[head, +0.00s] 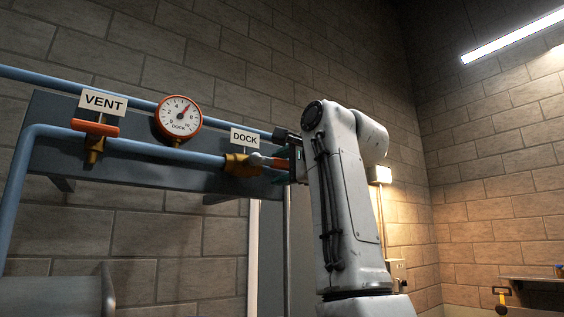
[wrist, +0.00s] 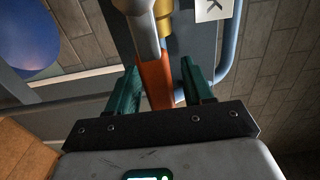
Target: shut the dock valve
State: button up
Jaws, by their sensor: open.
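The dock valve has a brass body (head: 240,164) on the blue pipe below the DOCK sign (head: 244,138). Its orange lever (head: 289,162) points right, roughly along the pipe, towards my gripper. In the wrist view the orange lever (wrist: 156,80) runs up to a grey shank and the brass body (wrist: 163,17). My gripper (wrist: 160,68) is open, with one green finger on each side of the lever, apparently not clamped on it. In the head view my gripper (head: 296,160) is partly hidden by my arm.
The vent valve (head: 95,140), with an orange handle, sits left under the VENT sign (head: 102,102). A round dock gauge (head: 179,117) stands between the valves, needle pointing up and right. Blue pipes and a grey-blue backing panel (head: 55,110) lie close to my gripper.

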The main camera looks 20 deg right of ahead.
grip_shut()
dwell(0.6)
